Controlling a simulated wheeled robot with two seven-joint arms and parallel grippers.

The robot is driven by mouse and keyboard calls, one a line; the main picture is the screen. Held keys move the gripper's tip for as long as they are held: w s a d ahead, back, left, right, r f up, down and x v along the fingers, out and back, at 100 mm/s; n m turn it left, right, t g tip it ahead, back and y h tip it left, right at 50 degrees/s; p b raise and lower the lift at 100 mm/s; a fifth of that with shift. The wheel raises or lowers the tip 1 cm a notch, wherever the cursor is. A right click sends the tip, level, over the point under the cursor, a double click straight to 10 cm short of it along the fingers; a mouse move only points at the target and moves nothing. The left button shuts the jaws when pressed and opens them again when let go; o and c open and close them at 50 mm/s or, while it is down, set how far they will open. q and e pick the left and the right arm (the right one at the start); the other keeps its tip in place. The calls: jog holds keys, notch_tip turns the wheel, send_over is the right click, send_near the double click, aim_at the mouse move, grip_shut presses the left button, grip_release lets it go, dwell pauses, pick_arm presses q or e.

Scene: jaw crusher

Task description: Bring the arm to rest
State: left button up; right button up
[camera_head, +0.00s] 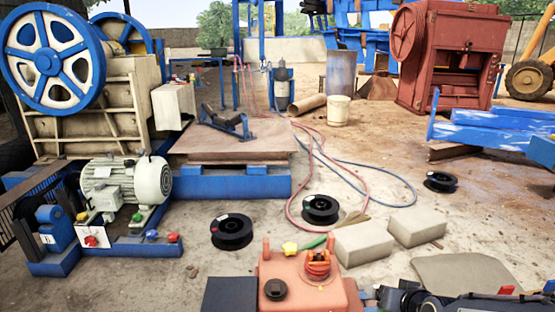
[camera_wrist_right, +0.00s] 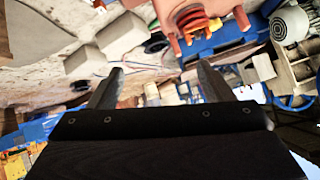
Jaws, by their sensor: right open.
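My right arm (camera_head: 440,300) comes in low at the bottom right of the head view, close to the ground scene's near edge. My right gripper (camera_wrist_right: 160,72) shows in the right wrist view with its two dark fingers wide apart and nothing between them. An orange housing (camera_head: 320,290) with a dark round knob and a red-orange coil stands just left of my right arm in the head view. The coil also shows in the right wrist view (camera_wrist_right: 198,22), beyond the fingertips. My left arm and gripper are not in view.
Two pale blocks (camera_head: 364,242) (camera_head: 416,226) lie beyond the right arm. Black spools (camera_head: 231,231) (camera_head: 320,209) and red and blue hoses lie on the dirt. A motor (camera_head: 128,184) and blue flywheel (camera_head: 52,62) stand left, a red crusher (camera_head: 448,55) at the back. Open ground lies between.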

jog(key=s+a+r+g+y+p, duration=0.1)
jog(key=s+a+r+g, duration=0.2)
jog(key=s, duration=1)
jog(key=s+a+r+g+y+p, duration=0.1)
jog(key=s+a+r, duration=0.3)
jog(key=s, duration=0.9)
notch_tip(320, 180, up, 38)
jog(key=d+p, duration=0.1)
jog(key=p, duration=3.5)
jog(key=shift+n, duration=0.3)
